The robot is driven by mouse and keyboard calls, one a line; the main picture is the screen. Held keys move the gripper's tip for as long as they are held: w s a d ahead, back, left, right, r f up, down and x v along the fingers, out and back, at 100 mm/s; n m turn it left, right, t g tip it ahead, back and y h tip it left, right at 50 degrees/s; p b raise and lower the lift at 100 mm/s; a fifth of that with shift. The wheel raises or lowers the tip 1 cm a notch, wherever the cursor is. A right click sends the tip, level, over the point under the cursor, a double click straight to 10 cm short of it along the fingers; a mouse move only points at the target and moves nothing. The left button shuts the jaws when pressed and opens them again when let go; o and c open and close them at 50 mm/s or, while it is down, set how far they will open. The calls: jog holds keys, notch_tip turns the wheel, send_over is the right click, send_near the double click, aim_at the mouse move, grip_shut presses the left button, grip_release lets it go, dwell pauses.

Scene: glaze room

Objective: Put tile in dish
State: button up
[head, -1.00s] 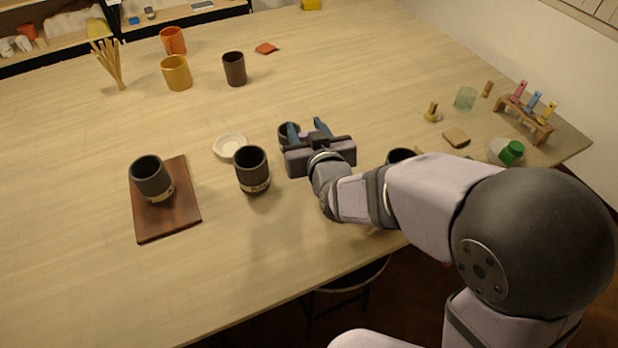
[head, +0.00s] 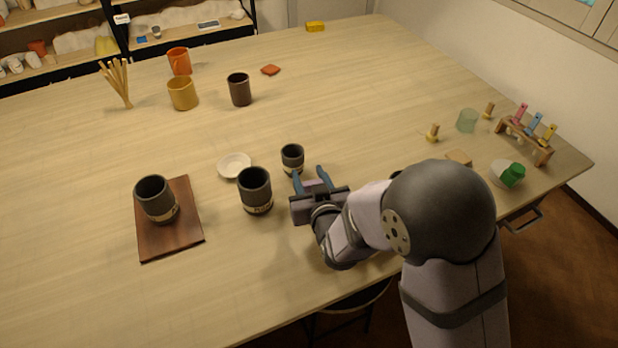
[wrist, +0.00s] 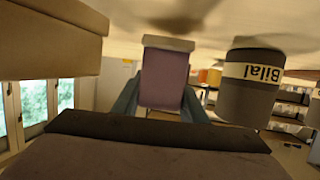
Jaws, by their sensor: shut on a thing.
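A purple tile (wrist: 165,78) with a pale edge stands between the two blue fingers of my gripper (head: 310,177). The gripper is shut on it. In the head view the tile (head: 313,186) shows only as a small purple patch. The small white dish (head: 234,165) lies on the table to the left of and beyond my gripper, apart from it. The dish looks empty. I cannot make out the dish in the wrist view.
A dark labelled cup (head: 255,190) stands left of my gripper, a smaller dark cup (head: 292,158) just beyond it. Another dark cup (head: 157,200) stands on a brown board (head: 182,238).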

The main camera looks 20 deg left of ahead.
jog(key=shift+f, duration=0.45)
jog(key=shift+f, duration=0.1)
jog(key=shift+f, duration=0.1)
jog(key=o, duration=1.2)
jog(key=shift+s, duration=0.1)
jog(key=b+v, duration=0.2)
jog(key=v, duration=0.3)
jog(key=shift+d, duration=0.15)
jog(key=shift+o, duration=0.5)
jog(key=shift+b+v, duration=0.35)
jog(key=shift+v, duration=0.7)
